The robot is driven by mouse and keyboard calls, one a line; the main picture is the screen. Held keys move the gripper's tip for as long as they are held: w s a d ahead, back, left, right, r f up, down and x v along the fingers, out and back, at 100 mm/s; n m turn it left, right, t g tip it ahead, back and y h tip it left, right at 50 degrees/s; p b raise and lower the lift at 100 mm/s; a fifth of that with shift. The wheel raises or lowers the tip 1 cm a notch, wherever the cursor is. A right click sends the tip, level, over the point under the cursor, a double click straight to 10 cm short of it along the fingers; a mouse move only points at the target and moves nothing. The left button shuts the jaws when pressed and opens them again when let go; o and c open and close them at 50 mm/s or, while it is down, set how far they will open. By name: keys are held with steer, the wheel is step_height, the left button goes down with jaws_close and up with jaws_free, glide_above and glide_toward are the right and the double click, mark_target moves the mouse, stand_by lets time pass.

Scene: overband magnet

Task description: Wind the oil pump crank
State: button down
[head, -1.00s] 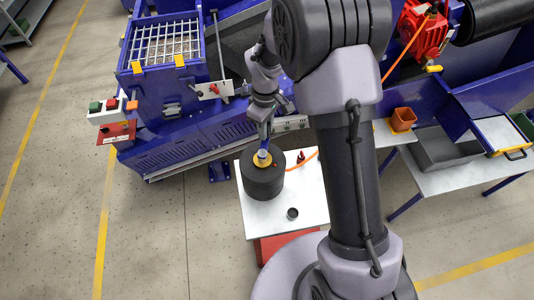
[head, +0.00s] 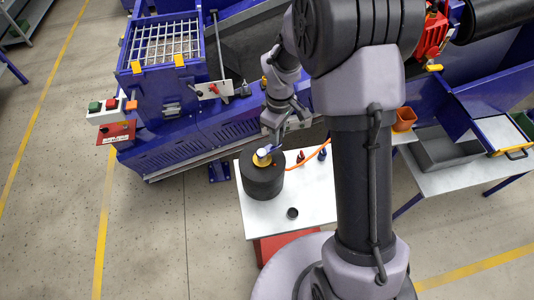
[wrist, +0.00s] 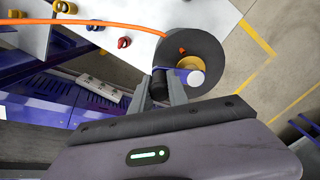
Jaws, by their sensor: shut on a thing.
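The oil pump (head: 263,180) is a dark round drum with a yellow top (wrist: 187,63) and a white hub cap (head: 262,152). A blue crank arm (head: 275,148) points to the right from the hub in the head view. My gripper (head: 275,138) is beside the hub, above the right edge of the drum. In the wrist view my gripper (wrist: 168,92) is shut on the black crank handle (wrist: 158,84), which stands between its fingers. The white cap (wrist: 196,78) shows just right of the fingers. Part of the crank arm is hidden by the fingers.
The blue machine (head: 190,140) stands close behind. Open floor (head: 150,240) lies to the left.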

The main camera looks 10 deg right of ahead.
steer(key=shift+s+d, duration=0.2)
steer(key=shift+s, duration=0.65)
steer(key=c, duration=1.5)
jaws_free()
steer(key=shift+s, duration=0.1)
steer(key=shift+c, duration=0.2)
steer(key=o, duration=0.5)
steer(key=shift+a, duration=0.2)
steer(key=shift+c, duration=0.2)
steer(key=shift+d, duration=0.1)
step_height(320, 180, up, 6)
steer(key=p, duration=0.4)
steer(key=shift+o, duration=0.4)
